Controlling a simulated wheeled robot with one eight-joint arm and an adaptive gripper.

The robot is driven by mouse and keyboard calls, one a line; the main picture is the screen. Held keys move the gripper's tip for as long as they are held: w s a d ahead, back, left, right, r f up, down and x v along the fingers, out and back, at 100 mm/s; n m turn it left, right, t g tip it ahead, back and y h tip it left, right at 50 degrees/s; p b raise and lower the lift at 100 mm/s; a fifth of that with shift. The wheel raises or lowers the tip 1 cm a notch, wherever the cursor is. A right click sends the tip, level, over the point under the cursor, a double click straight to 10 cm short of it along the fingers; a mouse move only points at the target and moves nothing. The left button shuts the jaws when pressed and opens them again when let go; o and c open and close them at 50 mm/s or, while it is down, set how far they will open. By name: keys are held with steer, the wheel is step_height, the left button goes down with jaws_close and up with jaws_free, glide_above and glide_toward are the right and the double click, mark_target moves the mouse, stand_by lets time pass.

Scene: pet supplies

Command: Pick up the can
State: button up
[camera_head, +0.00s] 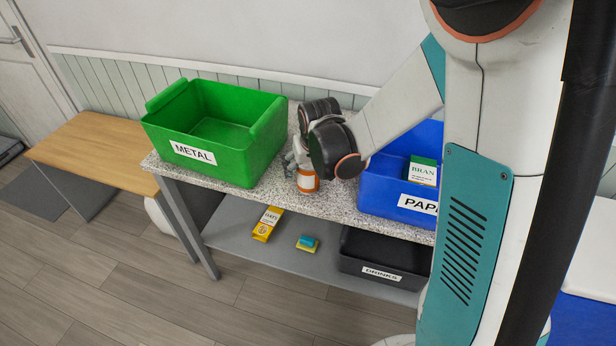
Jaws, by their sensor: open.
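An orange and white can (308,183) stands on the speckled countertop (340,199), between the green bin and the blue bin. Its upper part is hidden by my arm's end. My gripper (297,167) is low over the counter, right at the can. It is open, and one finger shows along the can's left side. The dark wrist covers much of the gripper, so I cannot tell whether the fingers touch the can.
A green METAL bin (255,150) stands left of the can. A blue PAPER bin (375,190), holding a BRAN box (423,173), is close on the right. The lower shelf holds a yellow carton (266,224), a sponge (307,244) and a black DRINKS bin (350,262).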

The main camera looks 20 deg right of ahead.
steer(key=shift+x, duration=1.05)
steer(key=c, duration=1.1)
steer(key=shift+r, duration=0.1)
step_height(320, 180, up, 19)
steer(key=p, duration=0.6)
steer(key=w+a+r+p, duration=0.4)
steer(key=w+a+r, duration=0.35)
steer(key=w, duration=0.25)
steer(key=w+a+f+b, duration=0.1)
steer(key=w+a+f, duration=0.2)
steer(key=w+a, duration=0.4)
steer(key=shift+w+a, duration=0.25)
steer(key=shift+w, duration=0.75)
steer(key=shift+w, duration=0.3)
